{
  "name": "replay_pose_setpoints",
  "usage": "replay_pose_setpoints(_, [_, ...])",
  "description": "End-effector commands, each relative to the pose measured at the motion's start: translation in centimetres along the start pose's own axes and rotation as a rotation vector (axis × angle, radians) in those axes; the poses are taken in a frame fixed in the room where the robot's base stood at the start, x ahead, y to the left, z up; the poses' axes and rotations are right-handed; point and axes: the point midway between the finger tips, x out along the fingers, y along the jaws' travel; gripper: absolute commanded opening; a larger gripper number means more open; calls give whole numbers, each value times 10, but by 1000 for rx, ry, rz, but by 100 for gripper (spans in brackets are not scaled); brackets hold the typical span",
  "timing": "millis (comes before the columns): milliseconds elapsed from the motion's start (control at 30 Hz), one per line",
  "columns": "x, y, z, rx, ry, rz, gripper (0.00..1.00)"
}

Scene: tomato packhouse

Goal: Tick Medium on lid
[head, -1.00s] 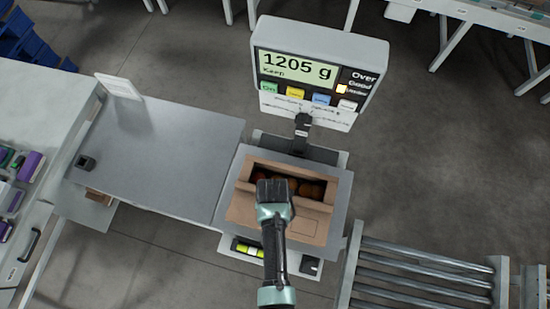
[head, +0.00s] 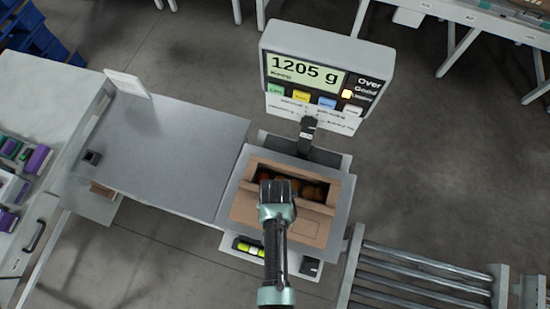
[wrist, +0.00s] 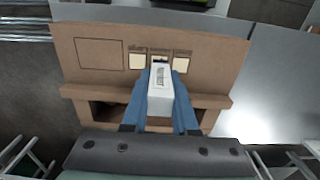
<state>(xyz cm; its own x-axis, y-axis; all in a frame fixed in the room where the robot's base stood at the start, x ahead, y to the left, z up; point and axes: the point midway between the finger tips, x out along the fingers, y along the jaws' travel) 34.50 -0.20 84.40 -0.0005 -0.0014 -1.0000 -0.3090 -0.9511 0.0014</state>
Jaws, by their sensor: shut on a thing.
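An open brown cardboard box (head: 245,208) with round reddish-brown produce inside sits on the scale's platform (head: 340,225). In the wrist view, its lid flap (wrist: 215,65) carries a large printed outline and a row of three pale squares with small print above them. The middle square (wrist: 158,57) is partly hidden by what I hold. My gripper (head: 278,190) is over the box; in the wrist view its blue fingers (wrist: 159,95) are shut on a white block (wrist: 160,100) with a small dark label. The block's far end is near the middle square; I cannot tell whether it touches the lid.
The scale display (head: 305,75) reads 1205 g, with a lamp lit beside "Over/Good" wording. A bare grey table (head: 165,150) is left of the box. A roller conveyor (head: 425,280) is at the lower right. A small black holder (head: 91,158) stands on the table.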

Motion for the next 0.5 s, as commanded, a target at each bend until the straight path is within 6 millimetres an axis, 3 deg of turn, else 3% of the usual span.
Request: replay_pose_setpoints(500, [-47,0,0,0,0,0,0])
